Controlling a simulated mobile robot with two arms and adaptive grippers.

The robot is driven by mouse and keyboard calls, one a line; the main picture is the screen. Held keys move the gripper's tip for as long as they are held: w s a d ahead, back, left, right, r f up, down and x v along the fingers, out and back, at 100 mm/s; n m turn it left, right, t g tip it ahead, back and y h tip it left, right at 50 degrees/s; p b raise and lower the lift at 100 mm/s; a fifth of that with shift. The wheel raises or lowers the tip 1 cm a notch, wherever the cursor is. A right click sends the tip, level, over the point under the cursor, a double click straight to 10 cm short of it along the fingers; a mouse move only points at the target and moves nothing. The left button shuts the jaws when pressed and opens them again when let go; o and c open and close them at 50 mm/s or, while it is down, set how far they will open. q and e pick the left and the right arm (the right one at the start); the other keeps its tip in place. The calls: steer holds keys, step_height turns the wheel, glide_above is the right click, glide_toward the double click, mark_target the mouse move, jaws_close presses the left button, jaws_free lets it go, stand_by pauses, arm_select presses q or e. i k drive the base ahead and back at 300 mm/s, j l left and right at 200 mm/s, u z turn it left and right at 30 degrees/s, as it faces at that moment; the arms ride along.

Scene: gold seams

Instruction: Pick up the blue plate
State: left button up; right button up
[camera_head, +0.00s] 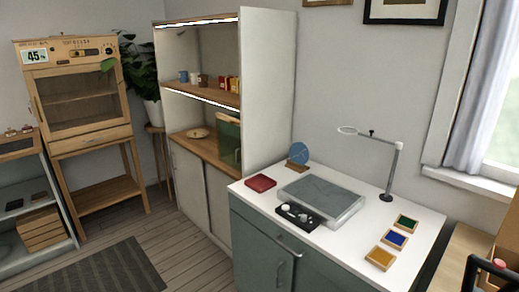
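The blue plate (299,152) is a small round disc. It stands upright, leaning slightly, on a small brown wooden stand (296,165). The stand is at the back left of the white counter (408,216), close to the white side panel of the shelf unit. Nothing covers the front of the plate. Neither of my grippers is in view.
A black tray with knobs (297,214), a ring lamp (388,165) and several coloured square trays (394,239) share the counter. Grey-green cabinet doors (262,250) are below.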

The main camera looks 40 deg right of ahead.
mark_target(300, 154)
steer(key=i+z, duration=0.4)
steer(key=i+j+z, duration=0.2)
steer(key=z, duration=0.15)
steer(key=i+j+z, duration=0.25)
steer(key=i+z, duration=0.15)
